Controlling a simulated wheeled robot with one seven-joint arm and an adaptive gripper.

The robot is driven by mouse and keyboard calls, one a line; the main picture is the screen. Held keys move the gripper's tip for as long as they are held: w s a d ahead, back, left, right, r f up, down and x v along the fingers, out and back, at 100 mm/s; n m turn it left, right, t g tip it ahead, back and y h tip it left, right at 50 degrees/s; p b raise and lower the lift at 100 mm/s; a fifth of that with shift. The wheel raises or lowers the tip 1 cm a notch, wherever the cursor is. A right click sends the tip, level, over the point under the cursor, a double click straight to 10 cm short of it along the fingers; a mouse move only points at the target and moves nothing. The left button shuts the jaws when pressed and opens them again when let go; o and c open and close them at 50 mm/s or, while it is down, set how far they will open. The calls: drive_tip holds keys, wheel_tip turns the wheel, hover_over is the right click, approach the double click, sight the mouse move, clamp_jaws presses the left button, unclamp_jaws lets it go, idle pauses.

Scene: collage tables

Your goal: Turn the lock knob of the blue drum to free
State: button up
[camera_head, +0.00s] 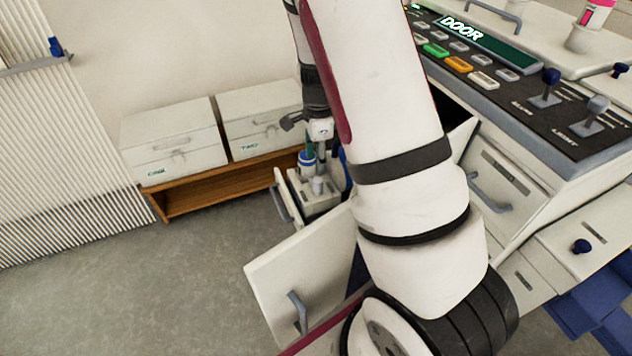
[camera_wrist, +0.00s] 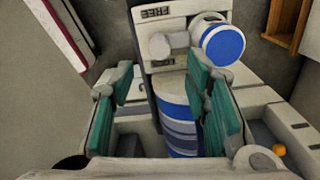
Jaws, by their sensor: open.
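My gripper (camera_wrist: 160,68) is open in the wrist view, its two green-padded fingers apart. A blue drum with dark and pale bands (camera_wrist: 178,125) shows between and below the fingers, partly covered by the right one. A grey knob (camera_wrist: 170,43) sits beyond the fingertips on a pale panel, between two small dark labels; the upper seems to read FREE upside down, the lower is too small to read. The knob is not between the pads. A white cylinder with a blue end (camera_wrist: 223,43) is right of the knob. In the head view my arm hides much of this area.
An open drawer (camera_head: 300,285) stands out in front of the console (camera_head: 520,110) with buttons and levers. Two pale cabinets (camera_head: 170,140) sit on a wooden bench (camera_head: 205,190). An orange ball (camera_wrist: 279,150) is at the wrist view's lower right. The floor at left is clear.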

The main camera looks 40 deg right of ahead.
sight(318, 179)
wheel_tip(318, 179, down, 9)
drive_tip(key=shift+r+b, duration=0.1)
drive_tip(key=shift+b, duration=0.95)
drive_tip(key=shift+c, duration=0.3)
clamp_jaws()
